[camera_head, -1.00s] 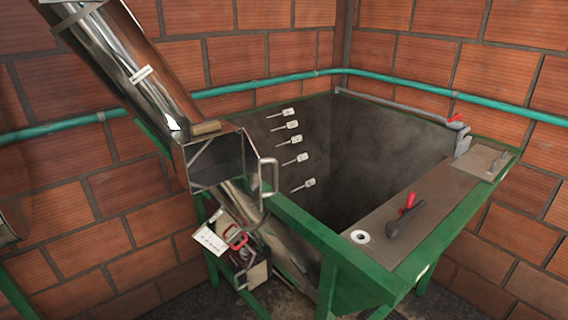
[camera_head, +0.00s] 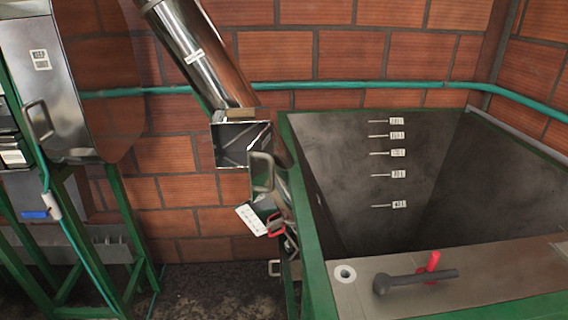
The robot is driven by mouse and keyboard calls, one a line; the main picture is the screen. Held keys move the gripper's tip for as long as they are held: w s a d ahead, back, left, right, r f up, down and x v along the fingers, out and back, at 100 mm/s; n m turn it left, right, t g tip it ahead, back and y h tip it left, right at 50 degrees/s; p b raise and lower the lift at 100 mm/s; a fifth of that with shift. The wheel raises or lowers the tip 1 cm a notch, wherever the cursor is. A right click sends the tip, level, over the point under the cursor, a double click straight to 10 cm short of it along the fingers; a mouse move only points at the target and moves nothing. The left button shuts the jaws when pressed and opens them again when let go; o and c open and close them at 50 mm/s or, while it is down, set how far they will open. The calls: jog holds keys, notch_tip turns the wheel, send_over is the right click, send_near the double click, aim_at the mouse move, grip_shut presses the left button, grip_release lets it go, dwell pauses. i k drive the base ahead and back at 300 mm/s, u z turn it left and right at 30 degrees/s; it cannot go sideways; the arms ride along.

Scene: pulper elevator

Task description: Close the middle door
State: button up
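A shiny metal elevator tube (camera_head: 200,50) slopes down to the right along the brick wall. Partway down it has a square opening (camera_head: 240,146), and its dark inside shows. My gripper is not in view.
A large green-framed tank (camera_head: 400,180) fills the right, with a grey lever (camera_head: 415,281) with a red part on its front ledge. A metal machine on a green stand (camera_head: 45,80) is at the left. Dark floor (camera_head: 215,290) is clear between them.

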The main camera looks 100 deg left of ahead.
aim_at(260, 154)
jog(key=u, duration=3.35)
jog(key=k, duration=0.35)
jog(key=u, duration=0.9)
jog(key=i, duration=1.1)
jog(key=z, duration=0.15)
